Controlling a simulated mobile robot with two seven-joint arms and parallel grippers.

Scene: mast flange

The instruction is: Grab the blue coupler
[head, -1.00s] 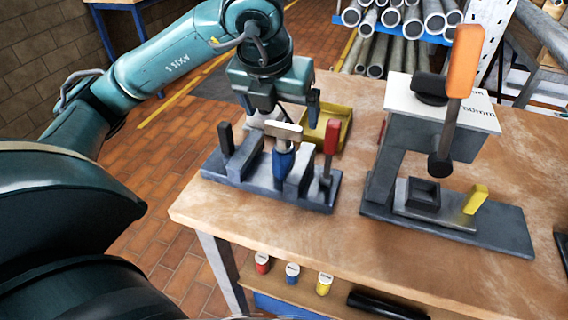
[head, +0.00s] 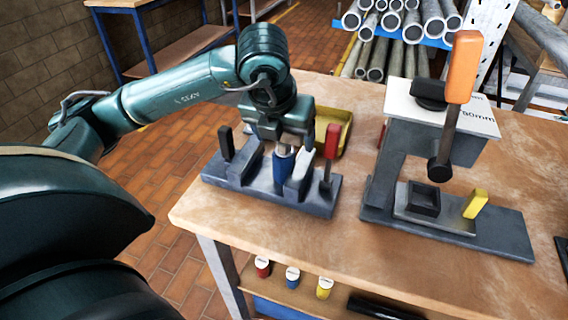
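The blue coupler (head: 283,168) stands upright between the two grey jaws of a dark clamp fixture (head: 262,196) on the workbench. Its upper part is largely covered by my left gripper (head: 281,140). My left gripper comes down from above, with its fingers around the top of the coupler. The pale crossbar seen earlier on top is now hidden. Whether the fingers press on the coupler or stand apart from it cannot be made out. My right gripper is not in view.
The fixture has a black handle (head: 227,144) and a red handle (head: 331,142) beside the gripper. A yellow bin (head: 333,121) lies behind. A press with an orange lever (head: 463,68) stands to the right. Small red, blue and yellow cans sit on the lower shelf.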

